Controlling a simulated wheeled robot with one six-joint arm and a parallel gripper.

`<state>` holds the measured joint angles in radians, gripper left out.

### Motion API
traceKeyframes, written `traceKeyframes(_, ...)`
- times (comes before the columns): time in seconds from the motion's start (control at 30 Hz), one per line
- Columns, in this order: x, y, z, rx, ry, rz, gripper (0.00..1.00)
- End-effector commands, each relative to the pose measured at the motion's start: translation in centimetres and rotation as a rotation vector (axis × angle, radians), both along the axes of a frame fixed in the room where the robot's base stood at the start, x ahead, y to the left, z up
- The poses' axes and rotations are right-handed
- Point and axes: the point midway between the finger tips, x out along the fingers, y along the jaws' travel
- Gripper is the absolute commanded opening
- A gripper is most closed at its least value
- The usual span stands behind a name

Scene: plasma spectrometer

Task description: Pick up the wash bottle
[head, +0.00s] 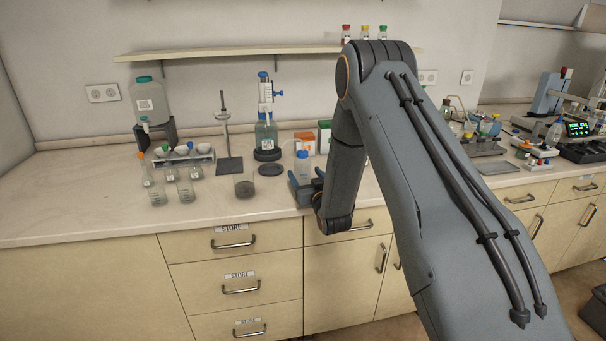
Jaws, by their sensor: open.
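The wash bottle (303,167) looks like the small translucent bluish bottle with a pale top, standing upright near the front of the bench. My gripper (304,187) is low over the front edge of the counter, right at this bottle. Its blue-grey fingers are open and show at the left and right of the bottle's lower part. The bottle's base is hidden by the gripper. I cannot tell whether the fingers touch it.
A dark-filled beaker (245,187) and a black disc (270,169) stand left of the gripper. A dispenser bottle (266,133), an orange-white box (304,142) and a green-white box (325,136) are behind. The counter (90,215) is clear at front left.

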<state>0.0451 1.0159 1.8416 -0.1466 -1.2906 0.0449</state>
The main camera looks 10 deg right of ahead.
Motion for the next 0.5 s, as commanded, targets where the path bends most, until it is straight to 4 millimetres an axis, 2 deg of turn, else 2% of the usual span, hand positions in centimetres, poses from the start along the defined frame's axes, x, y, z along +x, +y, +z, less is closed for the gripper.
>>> traceKeyframes(0.2,2.6,0.4,0.2,0.000,0.000,0.000,0.68)
traceKeyframes(0.5,3.2,0.4,0.1,0.000,0.001,0.000,0.68)
